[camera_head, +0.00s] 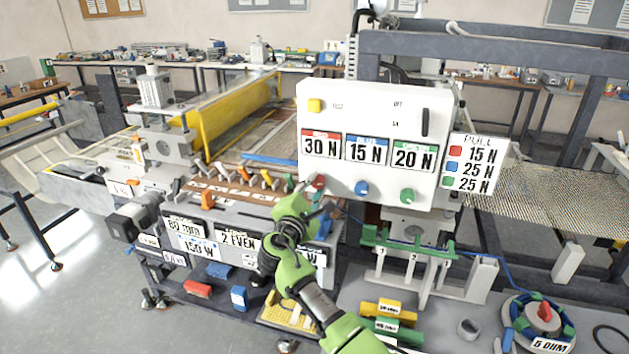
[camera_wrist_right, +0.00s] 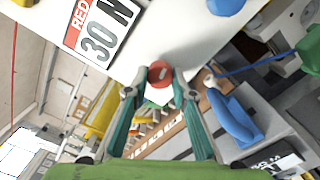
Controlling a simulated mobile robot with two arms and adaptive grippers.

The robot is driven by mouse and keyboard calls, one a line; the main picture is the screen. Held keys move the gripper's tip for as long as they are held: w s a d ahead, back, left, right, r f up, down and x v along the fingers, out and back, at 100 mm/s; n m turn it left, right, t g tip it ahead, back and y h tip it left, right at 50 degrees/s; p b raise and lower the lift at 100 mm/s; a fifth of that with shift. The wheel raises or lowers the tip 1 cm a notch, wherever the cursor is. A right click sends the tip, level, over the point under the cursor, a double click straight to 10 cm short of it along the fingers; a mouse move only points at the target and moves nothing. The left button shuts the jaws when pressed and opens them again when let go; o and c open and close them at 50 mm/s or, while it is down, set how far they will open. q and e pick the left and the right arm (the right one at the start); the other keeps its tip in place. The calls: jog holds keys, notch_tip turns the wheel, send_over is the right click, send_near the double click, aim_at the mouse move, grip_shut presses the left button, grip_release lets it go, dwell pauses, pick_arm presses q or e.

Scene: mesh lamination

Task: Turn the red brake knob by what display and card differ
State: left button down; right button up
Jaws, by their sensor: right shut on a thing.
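The white control box (camera_head: 322,95) shows red 30 N (camera_head: 320,146), blue 15 N (camera_head: 366,150) and green 20 N (camera_head: 413,156). The PULL card (camera_head: 478,162) beside it reads red 15 N, blue 25 N, green 25 N. Below the displays sit the red knob (camera_head: 319,181), the blue knob (camera_head: 362,188) and the green knob (camera_head: 407,195). My right gripper (camera_head: 312,189) is shut on the red knob; in the right wrist view its fingers (camera_wrist_right: 157,88) lie on either side of the red knob (camera_wrist_right: 160,73). My left gripper is not in view.
A yellow button (camera_head: 315,105) and a black lever (camera_head: 425,122) sit on the box. A lower panel with labels such as 2 EVEN (camera_head: 238,239) and coloured levers stands left of my arm. A green rack (camera_head: 410,245) stands below the box.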

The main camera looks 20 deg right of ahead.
jog(key=shift+r+n+p, duration=0.3)
jog(key=shift+n+p, duration=0.25)
jog(key=shift+n, duration=0.35)
jog(key=o, duration=1.1)
jog(key=shift+d, duration=0.1)
jog(key=shift+w+f, duration=0.1)
jog(key=shift+f, duration=0.1)
